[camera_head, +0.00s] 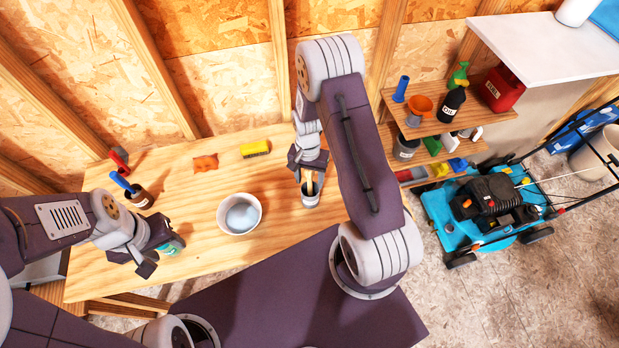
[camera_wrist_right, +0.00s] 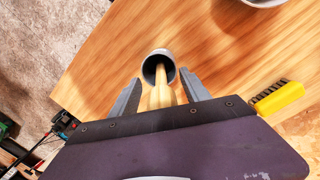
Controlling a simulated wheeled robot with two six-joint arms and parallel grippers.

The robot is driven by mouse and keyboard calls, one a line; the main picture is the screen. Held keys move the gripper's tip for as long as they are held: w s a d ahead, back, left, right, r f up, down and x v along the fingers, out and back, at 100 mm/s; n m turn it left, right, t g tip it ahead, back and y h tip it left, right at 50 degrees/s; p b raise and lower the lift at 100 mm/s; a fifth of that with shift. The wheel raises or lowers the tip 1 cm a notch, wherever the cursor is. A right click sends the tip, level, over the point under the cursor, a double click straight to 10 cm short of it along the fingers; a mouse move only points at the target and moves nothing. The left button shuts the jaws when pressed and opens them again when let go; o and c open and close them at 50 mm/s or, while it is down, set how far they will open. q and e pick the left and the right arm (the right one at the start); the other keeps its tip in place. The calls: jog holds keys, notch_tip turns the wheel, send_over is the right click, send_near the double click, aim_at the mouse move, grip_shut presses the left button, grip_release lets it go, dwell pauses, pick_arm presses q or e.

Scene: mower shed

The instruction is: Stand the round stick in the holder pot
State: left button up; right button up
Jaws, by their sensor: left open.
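The round stick (camera_head: 309,184) is pale wood and stands with its lower end inside the grey holder pot (camera_head: 311,199), on the right part of the workbench. In the right wrist view the stick (camera_wrist_right: 160,94) runs into the mouth of the pot (camera_wrist_right: 158,56). My right gripper (camera_wrist_right: 159,77) is above the pot, with its fingers on either side of the stick and a gap visible on both sides. The stick's upper end is hidden by the gripper. My left gripper (camera_head: 150,258) is open at the bench's left front, beside a teal item (camera_head: 174,246) it partly hides.
A white bucket (camera_head: 239,214) stands on the workbench (camera_head: 200,192) left of the pot. Shelves (camera_head: 440,120) and a blue mower (camera_head: 485,215) are right.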

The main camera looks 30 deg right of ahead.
jog(key=r, duration=0.3)
jog(key=r+b, duration=0.1)
jog(key=r, duration=0.2)
jog(key=w+r, duration=0.1)
jog(key=r, duration=0.2)
jog(key=shift+d, duration=0.1)
dwell(0.6)
